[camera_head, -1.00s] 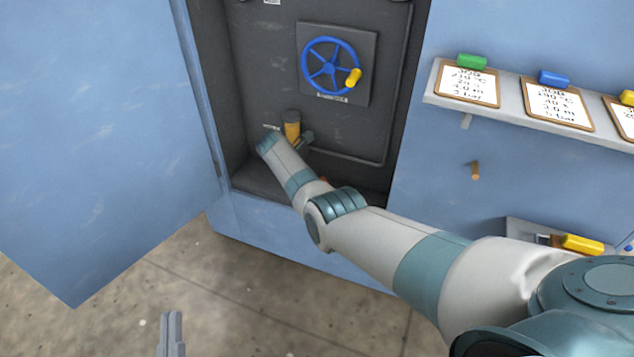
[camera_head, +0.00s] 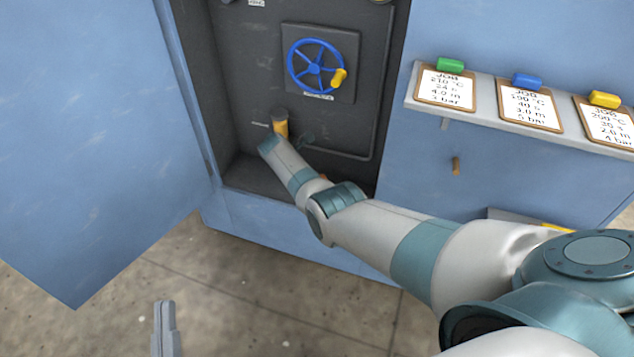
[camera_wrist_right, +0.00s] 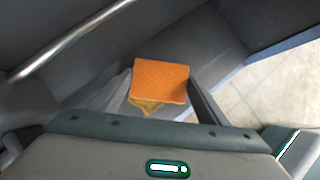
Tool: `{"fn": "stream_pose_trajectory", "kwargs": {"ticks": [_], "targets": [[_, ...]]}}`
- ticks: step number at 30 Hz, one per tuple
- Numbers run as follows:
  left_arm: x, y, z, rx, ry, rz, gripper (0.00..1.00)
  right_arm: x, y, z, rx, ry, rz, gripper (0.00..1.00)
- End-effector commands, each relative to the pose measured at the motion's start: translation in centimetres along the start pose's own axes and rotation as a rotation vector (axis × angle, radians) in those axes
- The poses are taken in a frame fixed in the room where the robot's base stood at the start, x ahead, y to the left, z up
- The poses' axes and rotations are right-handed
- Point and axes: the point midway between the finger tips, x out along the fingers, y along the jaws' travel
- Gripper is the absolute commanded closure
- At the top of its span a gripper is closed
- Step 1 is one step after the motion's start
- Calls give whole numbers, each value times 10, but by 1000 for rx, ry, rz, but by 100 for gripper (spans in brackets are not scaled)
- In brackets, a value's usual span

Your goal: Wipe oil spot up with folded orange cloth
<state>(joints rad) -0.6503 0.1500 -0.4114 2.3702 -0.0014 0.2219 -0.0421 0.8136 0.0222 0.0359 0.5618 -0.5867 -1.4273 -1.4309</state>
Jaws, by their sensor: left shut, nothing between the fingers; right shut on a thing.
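The folded orange cloth (camera_wrist_right: 160,80) shows in the right wrist view, between the fingers of my right gripper (camera_wrist_right: 161,88), which is shut on it. A yellow-brown patch (camera_wrist_right: 146,104) shows just below the cloth's near edge. It looks like the oil spot, mostly hidden by the cloth. I cannot tell whether the cloth touches the surface. My left gripper (camera_head: 164,330) is shut and empty, low over the floor.
The open blue door (camera_head: 90,130) stands at left. A shelf with clipboards (camera_head: 446,88) and a peg (camera_head: 456,166) are at right.

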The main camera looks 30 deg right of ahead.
Motion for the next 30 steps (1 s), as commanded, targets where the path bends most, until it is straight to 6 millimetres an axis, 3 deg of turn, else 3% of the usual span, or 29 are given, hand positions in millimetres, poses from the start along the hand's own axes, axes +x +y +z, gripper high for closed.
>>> {"fn": "stream_pose_trajectory", "kwargs": {"ticks": [18, 30], "targets": [[14, 4, -38, 0, 0, 0, 100, 12, -23, 20, 0, -1, -1, 48], [15, 4, -39, 0, 0, 0, 100, 16, -25, 20, 0, 0, -1, 48]]}}
